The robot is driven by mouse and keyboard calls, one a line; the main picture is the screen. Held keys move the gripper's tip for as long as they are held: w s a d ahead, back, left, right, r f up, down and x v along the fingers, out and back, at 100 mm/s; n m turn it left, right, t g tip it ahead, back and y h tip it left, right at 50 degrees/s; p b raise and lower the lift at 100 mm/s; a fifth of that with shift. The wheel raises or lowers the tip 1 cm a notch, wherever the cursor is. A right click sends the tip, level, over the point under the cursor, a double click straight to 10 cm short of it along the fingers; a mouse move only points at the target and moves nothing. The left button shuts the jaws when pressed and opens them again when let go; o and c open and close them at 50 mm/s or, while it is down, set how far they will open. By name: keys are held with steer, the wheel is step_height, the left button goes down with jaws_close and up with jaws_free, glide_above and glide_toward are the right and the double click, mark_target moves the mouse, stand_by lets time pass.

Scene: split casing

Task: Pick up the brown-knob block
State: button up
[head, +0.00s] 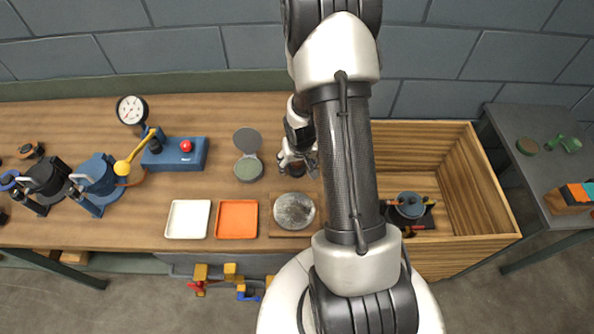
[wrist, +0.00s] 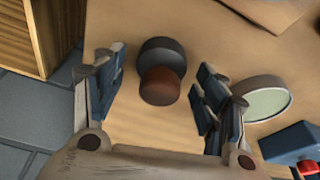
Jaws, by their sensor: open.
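The brown-knob block, a dark grey round block with a brown knob (wrist: 161,86), stands on the wooden table in the wrist view. My gripper (wrist: 160,74) is open, with one finger to the left of the block and one to the right. A gap shows on both sides, and nothing is held. In the head view my gripper (head: 297,160) is over the table just left of my arm. It mostly hides the block there, with only a brownish bit showing.
A hinged round grey casing (head: 248,170) stands open left of my gripper. A blue box with a red button (head: 186,152) is farther left. White (head: 187,220) and orange (head: 237,219) trays and a board with a grey disc (head: 294,211) lie in front. A wooden crate (head: 458,241) is right.

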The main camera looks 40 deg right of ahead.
steer(key=shift+c, duration=0.5)
steer(key=c, duration=1.2)
